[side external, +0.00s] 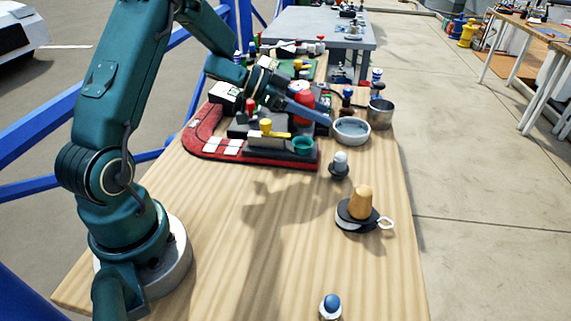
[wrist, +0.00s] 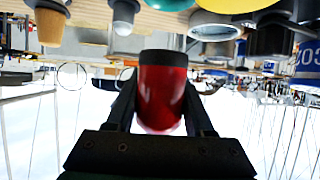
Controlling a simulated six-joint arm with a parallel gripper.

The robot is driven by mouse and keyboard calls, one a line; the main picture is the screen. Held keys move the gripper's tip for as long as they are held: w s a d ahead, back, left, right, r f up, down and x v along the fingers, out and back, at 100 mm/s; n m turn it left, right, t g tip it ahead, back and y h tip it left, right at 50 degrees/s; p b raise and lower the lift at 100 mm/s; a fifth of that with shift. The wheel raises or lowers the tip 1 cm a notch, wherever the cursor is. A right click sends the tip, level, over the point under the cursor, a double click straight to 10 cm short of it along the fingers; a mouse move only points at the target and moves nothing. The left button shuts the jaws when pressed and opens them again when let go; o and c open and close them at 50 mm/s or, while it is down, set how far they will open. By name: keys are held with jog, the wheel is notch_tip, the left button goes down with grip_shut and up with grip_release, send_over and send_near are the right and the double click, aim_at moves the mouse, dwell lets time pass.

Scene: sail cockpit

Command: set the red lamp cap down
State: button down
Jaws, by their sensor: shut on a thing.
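The red lamp cap (wrist: 162,92) is a red cylinder with a dark band at one end. In the wrist view it sits between the two dark fingers of my gripper (wrist: 160,98), which are shut on it. In the side view, a red cap (side external: 304,106) shows beside my gripper (side external: 308,112), over the far part of the red and black console.
The red-edged console (side external: 212,126) carries white tiles and a yellow knob (side external: 266,126). A tan cone (side external: 361,203) rests on a dark base. The near wooden tabletop (side external: 250,240) is mostly clear.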

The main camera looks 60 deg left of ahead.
jog(key=shift+f, duration=2.05)
jog(key=shift+f, duration=0.25)
jog(key=shift+c, duration=1.4)
grip_release()
